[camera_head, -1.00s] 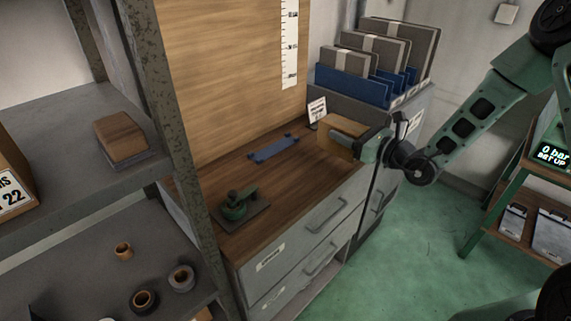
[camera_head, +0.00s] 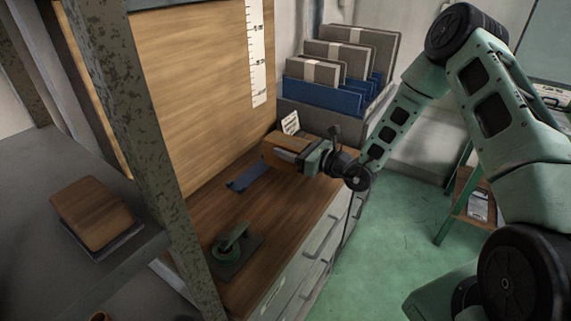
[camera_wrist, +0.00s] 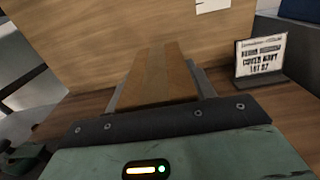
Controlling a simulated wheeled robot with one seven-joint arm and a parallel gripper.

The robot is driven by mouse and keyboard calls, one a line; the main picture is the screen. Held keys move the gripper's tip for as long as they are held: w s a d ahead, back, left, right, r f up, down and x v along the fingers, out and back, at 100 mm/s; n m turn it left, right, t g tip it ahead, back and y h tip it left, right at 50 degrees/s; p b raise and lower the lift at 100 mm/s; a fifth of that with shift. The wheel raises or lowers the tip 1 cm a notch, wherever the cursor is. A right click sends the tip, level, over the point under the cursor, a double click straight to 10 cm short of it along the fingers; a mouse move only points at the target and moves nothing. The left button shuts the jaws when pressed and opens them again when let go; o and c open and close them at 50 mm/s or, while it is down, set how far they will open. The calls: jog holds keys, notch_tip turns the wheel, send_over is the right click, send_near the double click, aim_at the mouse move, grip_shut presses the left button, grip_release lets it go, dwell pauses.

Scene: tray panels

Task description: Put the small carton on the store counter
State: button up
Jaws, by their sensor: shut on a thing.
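The small carton is a brown box with a lighter tape stripe (camera_wrist: 158,75). In the head view the carton (camera_head: 281,148) is over the back part of the wooden store counter (camera_head: 290,210), beside a small sign. My gripper (camera_head: 297,157) is shut on the carton from the right. In the wrist view my gripper's two fingers (camera_wrist: 159,92) lie along the carton's two sides. The carton's underside is hidden, so I cannot tell whether it touches the counter.
A printed sign (camera_head: 290,122) stands close behind the carton. A blue flat part (camera_head: 248,177) and a green tool on a dark plate (camera_head: 233,245) lie on the counter. A blue rack of grey folders (camera_head: 330,95) is behind. A shelf post (camera_head: 150,150) rises at left.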

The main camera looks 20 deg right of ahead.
jog(key=shift+f+p, duration=0.4)
jog(key=shift+f, duration=2.1)
jog(key=shift+f, duration=0.15)
jog(key=o, duration=1.1)
